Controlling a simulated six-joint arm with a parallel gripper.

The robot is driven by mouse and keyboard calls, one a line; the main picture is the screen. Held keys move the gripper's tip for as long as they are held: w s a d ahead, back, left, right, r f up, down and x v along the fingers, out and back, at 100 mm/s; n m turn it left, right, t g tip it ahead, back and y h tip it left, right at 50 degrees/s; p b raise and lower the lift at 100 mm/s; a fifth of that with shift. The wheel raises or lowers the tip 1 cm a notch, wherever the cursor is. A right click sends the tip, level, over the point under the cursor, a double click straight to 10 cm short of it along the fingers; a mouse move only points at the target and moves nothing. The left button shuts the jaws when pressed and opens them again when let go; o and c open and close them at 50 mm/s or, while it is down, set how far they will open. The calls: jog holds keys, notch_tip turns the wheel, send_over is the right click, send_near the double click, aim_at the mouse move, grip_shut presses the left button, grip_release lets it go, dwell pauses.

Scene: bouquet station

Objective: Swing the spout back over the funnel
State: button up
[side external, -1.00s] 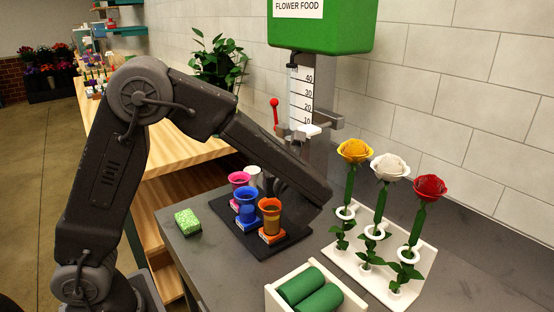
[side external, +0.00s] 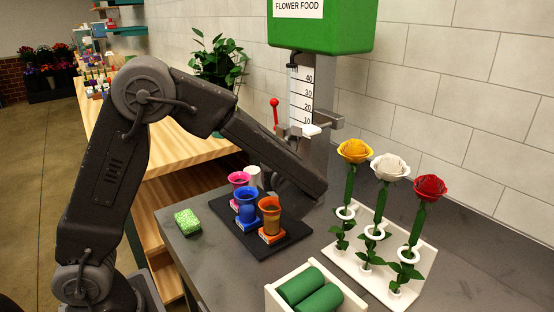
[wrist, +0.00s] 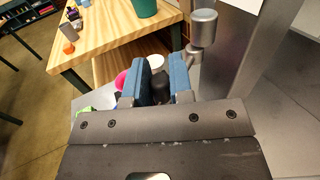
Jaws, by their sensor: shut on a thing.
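The green flower food dispenser (side external: 320,27) hangs on the wall above a scaled clear tube (side external: 300,95). My gripper is mostly hidden behind my own arm in the side view. In the wrist view my gripper (wrist: 161,84) has its blue fingers shut on a dark knob-like part (wrist: 161,90), which may be the spout's handle. A grey metal cylinder (wrist: 204,28) stands just right of the fingers. I cannot clearly make out the spout or funnel.
A red-knobbed lever (side external: 274,102) stands beside the tube. Yellow, white and red roses stand in a white rack (side external: 385,262) at right. A white box (side external: 335,285) of green rolls is in front. A green sponge (side external: 187,222) lies left of the tray.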

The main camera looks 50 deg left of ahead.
jog(key=shift+s+a, duration=0.1)
grip_shut()
jog(key=s+a+m+t+h, duration=0.1)
jog(key=a+m+t+h, duration=0.5)
jog(key=m+t+h, duration=0.3)
jog(key=shift+s+a+t+h, duration=0.15)
jog(key=shift+a+t+h, duration=0.15)
jog(key=shift+h, duration=0.5)
jog(key=shift+m, duration=0.3)
jog(key=o, duration=0.8)
grip_release()
jog(key=shift+o, duration=0.2)
